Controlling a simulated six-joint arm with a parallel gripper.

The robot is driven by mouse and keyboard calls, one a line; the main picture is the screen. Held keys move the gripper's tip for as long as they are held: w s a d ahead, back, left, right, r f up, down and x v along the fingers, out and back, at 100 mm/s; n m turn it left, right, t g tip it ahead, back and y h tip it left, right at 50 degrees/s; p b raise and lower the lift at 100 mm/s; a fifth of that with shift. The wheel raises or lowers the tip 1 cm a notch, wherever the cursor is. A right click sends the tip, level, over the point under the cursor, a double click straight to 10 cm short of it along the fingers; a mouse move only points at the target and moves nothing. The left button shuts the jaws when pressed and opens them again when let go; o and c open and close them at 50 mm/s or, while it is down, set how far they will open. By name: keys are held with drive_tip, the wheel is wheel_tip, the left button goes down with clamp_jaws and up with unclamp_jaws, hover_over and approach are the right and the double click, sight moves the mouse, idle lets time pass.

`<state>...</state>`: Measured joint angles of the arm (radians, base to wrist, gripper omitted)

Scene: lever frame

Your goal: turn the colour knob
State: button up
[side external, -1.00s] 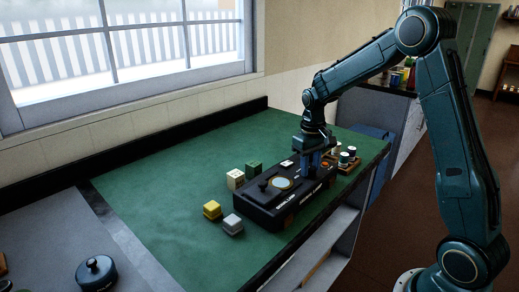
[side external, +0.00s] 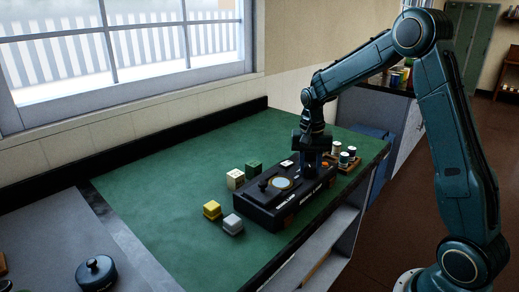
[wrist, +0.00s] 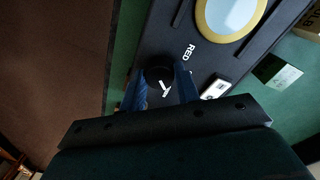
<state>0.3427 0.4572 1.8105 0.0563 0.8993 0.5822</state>
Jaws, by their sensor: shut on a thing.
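The colour knob (wrist: 158,76) is a round black knob with a white pointer mark, on the top of a black box (side external: 262,212). In the wrist view it sits between the two blue fingers of my gripper (wrist: 162,84), which is shut on it. The white word RED (wrist: 187,52) is printed on the box near the knob. In the side view my gripper (side external: 313,171) points down at the right part of the box and hides the knob there.
A round pale disc with a yellow rim (side external: 281,183) and a black lever (side external: 263,185) are on the box. Yellow (side external: 212,210), grey (side external: 232,224), cream (side external: 235,179) and green (side external: 254,168) blocks stand nearby. A wooden tray with small pots (side external: 347,158) is close on the right.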

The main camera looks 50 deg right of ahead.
sight(308, 167)
drive_tip(key=shift+r+m, duration=0.1)
drive_tip(key=shift+m, duration=0.4)
drive_tip(key=o, duration=1)
drive_tip(key=shift+c, duration=0.2)
wheel_tip(308, 167, up, 14)
drive_tip(key=shift+w, duration=0.3)
drive_tip(key=shift+a, duration=0.15)
